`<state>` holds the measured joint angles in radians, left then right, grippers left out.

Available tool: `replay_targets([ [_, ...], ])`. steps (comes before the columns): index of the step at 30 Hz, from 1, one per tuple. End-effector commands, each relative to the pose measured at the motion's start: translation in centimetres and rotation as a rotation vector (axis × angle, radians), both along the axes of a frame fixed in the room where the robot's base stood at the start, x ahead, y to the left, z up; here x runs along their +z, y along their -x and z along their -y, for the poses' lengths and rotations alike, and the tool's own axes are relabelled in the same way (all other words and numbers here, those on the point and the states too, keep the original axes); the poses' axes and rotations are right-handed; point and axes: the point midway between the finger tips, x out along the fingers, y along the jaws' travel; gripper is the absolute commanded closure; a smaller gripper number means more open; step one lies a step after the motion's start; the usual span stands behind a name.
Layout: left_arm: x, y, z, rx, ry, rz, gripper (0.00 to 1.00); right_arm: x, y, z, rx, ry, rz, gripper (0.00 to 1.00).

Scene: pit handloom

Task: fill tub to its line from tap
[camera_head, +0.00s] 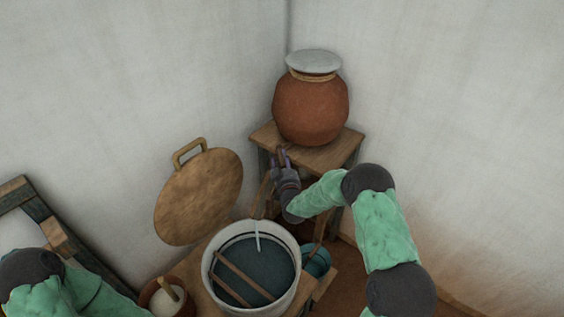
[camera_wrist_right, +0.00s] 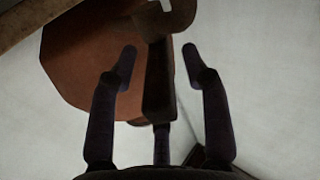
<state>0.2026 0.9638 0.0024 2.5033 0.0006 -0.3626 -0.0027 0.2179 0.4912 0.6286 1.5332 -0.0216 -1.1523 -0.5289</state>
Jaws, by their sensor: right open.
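A white-rimmed round tub (camera_head: 211,259) holds dark water, with two wooden slats across it. A thin pale streak (camera_head: 258,236) shows at its back inner side, below a wooden spout-like piece (camera_head: 262,200); I cannot tell if it is running water. No fill line is clear. My right gripper (camera_head: 284,156) is at the front edge of the pot stand. In the right wrist view, its open fingers (camera_wrist_right: 158,68) lie on either side of a dark upright bar (camera_wrist_right: 158,88), perhaps the tap; contact is unclear. My left gripper is out of view.
A clay pot (camera_head: 310,108) with a pale lid stands on a wooden stand (camera_head: 337,152) in the corner. A round wooden lid (camera_head: 199,198) leans at the left wall. A small bowl (camera_head: 161,301) with a wooden handle and a teal vessel (camera_head: 317,262) flank the tub.

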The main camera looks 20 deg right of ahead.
Motion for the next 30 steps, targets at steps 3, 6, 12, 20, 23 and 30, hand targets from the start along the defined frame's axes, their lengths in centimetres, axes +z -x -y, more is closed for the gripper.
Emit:
replay_targets([
  [3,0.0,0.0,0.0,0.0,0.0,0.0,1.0,0.1,0.5,-0.1,0.0,0.0,0.001,0.52],
  [6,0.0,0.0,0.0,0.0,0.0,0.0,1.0,0.0,1.7,-0.3,0.001,0.0,-0.001,0.52],
  [12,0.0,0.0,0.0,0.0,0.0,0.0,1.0,0.0,5.5,-1.2,0.001,0.0,-0.002,0.52],
  [20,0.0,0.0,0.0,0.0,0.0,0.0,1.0,0.0,9.9,-2.1,0.001,0.0,-0.002,0.52],
  [23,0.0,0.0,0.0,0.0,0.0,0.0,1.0,0.0,10.9,-2.3,0.001,0.0,-0.001,0.52],
  [30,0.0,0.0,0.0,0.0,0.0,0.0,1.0,0.0,11.8,-2.5,0.0,0.0,0.0,0.52],
])
